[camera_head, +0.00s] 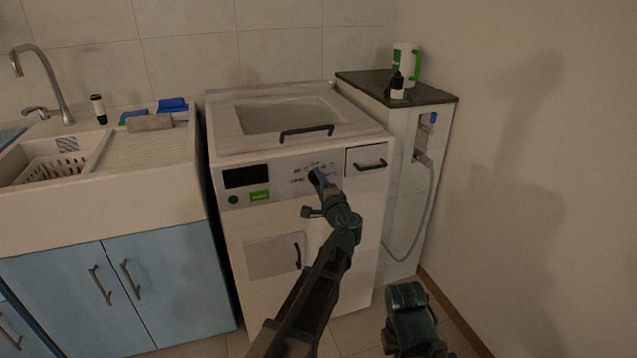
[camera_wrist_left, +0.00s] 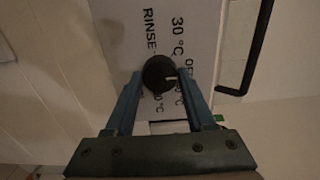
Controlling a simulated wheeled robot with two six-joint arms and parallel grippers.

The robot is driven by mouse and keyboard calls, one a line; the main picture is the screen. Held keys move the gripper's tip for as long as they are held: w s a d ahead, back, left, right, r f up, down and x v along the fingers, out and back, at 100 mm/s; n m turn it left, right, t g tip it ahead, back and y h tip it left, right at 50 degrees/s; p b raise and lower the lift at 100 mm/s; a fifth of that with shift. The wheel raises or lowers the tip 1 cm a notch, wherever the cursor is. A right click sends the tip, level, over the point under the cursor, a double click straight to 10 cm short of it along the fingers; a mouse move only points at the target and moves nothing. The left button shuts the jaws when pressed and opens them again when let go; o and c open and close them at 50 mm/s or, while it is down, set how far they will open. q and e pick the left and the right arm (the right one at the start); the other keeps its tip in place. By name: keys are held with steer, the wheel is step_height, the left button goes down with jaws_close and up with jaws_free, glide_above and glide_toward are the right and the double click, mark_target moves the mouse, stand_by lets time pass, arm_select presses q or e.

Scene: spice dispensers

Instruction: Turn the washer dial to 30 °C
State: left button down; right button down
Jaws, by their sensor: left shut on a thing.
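The washer (camera_head: 240,215) stands in the middle, with a control panel on its upper front. Its dark round dial (camera_wrist_left: 157,72) shows in the left wrist view between the blue fingers of my left gripper (camera_wrist_left: 161,80), which is shut on it. A small pale mark shows on the right side of the dial, near the partly covered OFF label. The 30 °C label (camera_wrist_left: 178,35) is above the dial in that view, and RINSE is at upper left. Other labels are partly covered by the fingers. In the head view my left gripper (camera_head: 318,178) hides the dial.
A dark display (camera_head: 246,176) and a green button (camera_head: 259,196) are left of the dial. The detergent drawer's handle (camera_head: 371,165) is close on the right, and the lid handle (camera_head: 307,132) is above. A sink (camera_head: 150,180) stands left, a counter (camera_head: 425,90) right.

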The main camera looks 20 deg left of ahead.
arm_select(q)
steer(key=shift+n, duration=4.8)
steer(key=shift+c, duration=1.2)
jaws_free()
steer(key=shift+s, duration=0.1)
